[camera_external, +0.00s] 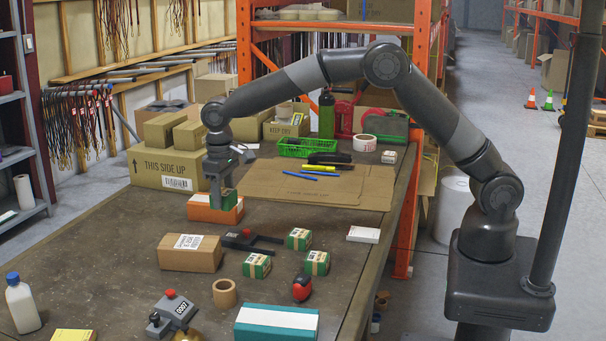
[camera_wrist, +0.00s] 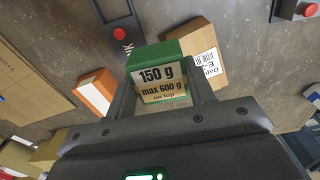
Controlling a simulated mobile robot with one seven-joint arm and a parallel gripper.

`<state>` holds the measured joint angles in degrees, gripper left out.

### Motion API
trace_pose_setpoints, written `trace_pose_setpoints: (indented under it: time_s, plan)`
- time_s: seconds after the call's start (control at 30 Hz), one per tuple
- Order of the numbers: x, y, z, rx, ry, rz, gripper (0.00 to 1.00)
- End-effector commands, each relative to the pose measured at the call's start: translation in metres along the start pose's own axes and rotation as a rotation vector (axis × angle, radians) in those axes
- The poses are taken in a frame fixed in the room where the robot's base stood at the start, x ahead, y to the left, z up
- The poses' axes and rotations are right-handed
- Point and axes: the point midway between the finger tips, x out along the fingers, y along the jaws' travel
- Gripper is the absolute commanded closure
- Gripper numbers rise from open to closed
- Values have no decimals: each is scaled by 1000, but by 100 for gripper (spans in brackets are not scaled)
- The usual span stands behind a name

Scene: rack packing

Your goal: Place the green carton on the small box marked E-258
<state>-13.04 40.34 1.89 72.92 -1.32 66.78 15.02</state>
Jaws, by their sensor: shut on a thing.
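My gripper (camera_external: 222,188) is shut on a green carton (camera_external: 229,202) and holds it over the table. In the wrist view the carton (camera_wrist: 160,78) sits between the two fingers, with a label reading 150 g, max 600 g on top. A brown box (camera_external: 185,256) with a white label lies on the table, nearer the camera than my gripper. In the wrist view this box (camera_wrist: 184,50) is right of the carton; its label shows "E-2", with the rest cut off. In the external view the held carton overlaps an orange-and-white box (camera_external: 205,214); the wrist view shows that box left of the carton.
More green cartons (camera_external: 299,238) stand on the table near a black clamp-like tool (camera_external: 243,240). A tape roll (camera_external: 225,293), a red tape measure (camera_external: 302,287) and a teal box (camera_external: 277,322) lie nearer. A large carton (camera_external: 160,168) stands behind my gripper. Bare tabletop (camera_external: 110,250) lies at left.

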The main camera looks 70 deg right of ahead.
Motion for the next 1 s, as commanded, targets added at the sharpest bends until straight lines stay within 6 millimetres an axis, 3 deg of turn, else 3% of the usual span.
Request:
trace_pose_setpoints:
  time_s: [0.13,0.33,0.53,0.77,1.0]
  plan:
    - [22,-34,-8,-4,0,1,81]
    - [38,-62,-15,-1,1,1,81]
    - [49,-67,-16,1,0,1,81]
    - [80,-67,-16,1,0,1,81]
    - [81,-67,-16,1,2,0,81]
